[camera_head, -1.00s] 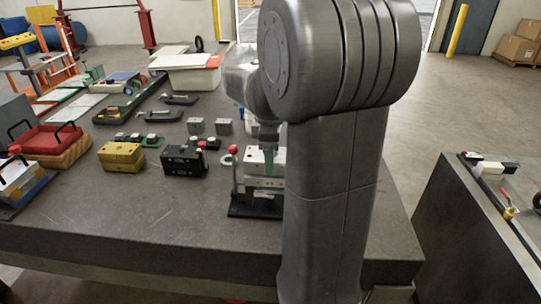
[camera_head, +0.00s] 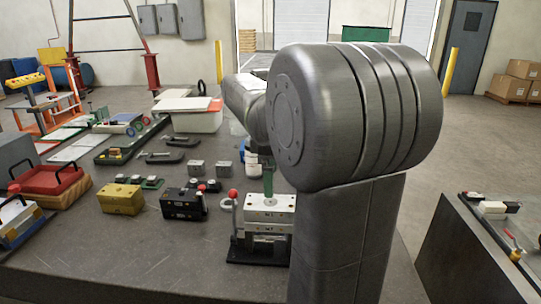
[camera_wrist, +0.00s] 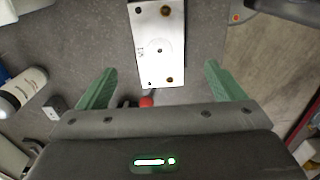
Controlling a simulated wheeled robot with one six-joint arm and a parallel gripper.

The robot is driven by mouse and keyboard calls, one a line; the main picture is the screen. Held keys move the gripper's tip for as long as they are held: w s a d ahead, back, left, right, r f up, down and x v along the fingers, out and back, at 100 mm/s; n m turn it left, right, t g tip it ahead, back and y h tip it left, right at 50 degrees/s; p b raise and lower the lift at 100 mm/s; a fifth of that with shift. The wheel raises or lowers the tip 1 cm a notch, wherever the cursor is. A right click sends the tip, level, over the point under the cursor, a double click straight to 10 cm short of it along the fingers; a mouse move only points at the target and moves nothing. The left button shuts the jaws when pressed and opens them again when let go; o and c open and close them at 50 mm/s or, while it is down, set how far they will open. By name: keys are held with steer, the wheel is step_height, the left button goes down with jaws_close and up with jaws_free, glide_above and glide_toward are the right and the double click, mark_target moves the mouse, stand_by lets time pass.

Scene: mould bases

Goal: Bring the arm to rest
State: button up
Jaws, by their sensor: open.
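My gripper (camera_wrist: 160,69) is open, with its two green fingers apart and nothing between them in the wrist view. In the head view one green finger of my gripper (camera_head: 268,183) shows just above a silver mould base (camera_head: 268,216); my arm hides the rest. The mould base stands upright on a black foot, with a red-knobbed lever at its left.
A black block (camera_head: 184,204) and a yellow block (camera_head: 121,199) stand left of the mould base. A red tray (camera_head: 46,180) is at far left. Another bench (camera_head: 470,255) stands at right.

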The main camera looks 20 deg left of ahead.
mark_target(270, 202)
step_height(270, 202, up, 6)
steer(key=shift+f, duration=0.15)
stand_by(0.3)
step_height(270, 202, down, 14)
steer(key=shift+r, duration=0.1)
stand_by(0.5)
